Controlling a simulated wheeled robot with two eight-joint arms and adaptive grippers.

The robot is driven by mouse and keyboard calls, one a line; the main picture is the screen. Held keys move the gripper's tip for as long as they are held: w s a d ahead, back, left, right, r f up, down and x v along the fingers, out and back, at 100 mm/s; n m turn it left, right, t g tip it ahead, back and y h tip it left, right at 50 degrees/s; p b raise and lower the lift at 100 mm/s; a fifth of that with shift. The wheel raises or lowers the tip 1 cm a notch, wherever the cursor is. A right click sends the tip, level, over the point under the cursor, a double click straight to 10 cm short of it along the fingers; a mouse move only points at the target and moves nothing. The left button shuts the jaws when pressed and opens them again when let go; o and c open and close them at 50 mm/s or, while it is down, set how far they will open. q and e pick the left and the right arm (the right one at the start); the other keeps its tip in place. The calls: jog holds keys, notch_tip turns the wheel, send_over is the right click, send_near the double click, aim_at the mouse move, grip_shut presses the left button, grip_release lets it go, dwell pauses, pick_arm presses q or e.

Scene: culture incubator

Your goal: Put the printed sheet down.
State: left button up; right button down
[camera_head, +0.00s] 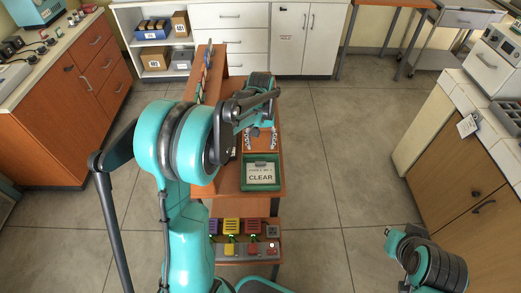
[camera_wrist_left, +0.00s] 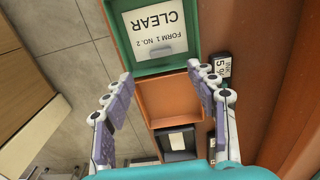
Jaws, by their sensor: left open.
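The printed sheet (camera_head: 261,173) is white, with "CLEAR" on it. It lies flat in a green tray (camera_head: 246,185) on the narrow orange-brown stand. In the left wrist view the sheet (camera_wrist_left: 155,22) is at the top, upside down, with a small grey tab (camera_wrist_left: 162,50) at its edge. The green tray (camera_wrist_left: 150,68) frames it. My left gripper (camera_head: 261,137) is open and empty, behind the tray in the head view. In the left wrist view its fingers (camera_wrist_left: 160,76) are spread above an orange compartment, apart from the sheet.
The orange compartment (camera_wrist_left: 170,100) beside the tray looks empty; a black-and-white box (camera_wrist_left: 176,141) sits past it. A shelf with coloured blocks (camera_head: 231,227) is below the stand. Counters stand left (camera_head: 60,80) and right (camera_head: 440,140). Tiled floor (camera_head: 335,150) is clear between.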

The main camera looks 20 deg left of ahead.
pick_arm(q)
jog(key=s+d+r+m+t, duration=0.25)
jog(key=s+d+r, duration=0.25)
jog(key=s+r, duration=0.35)
jog(key=s+d+m+t, duration=0.2)
jog(key=s+d+t, duration=0.1)
jog(key=s, duration=0.8)
jog(key=shift+d+m+t, duration=0.35)
jog(key=shift+t, duration=0.5)
jog(key=shift+s+r, duration=0.1)
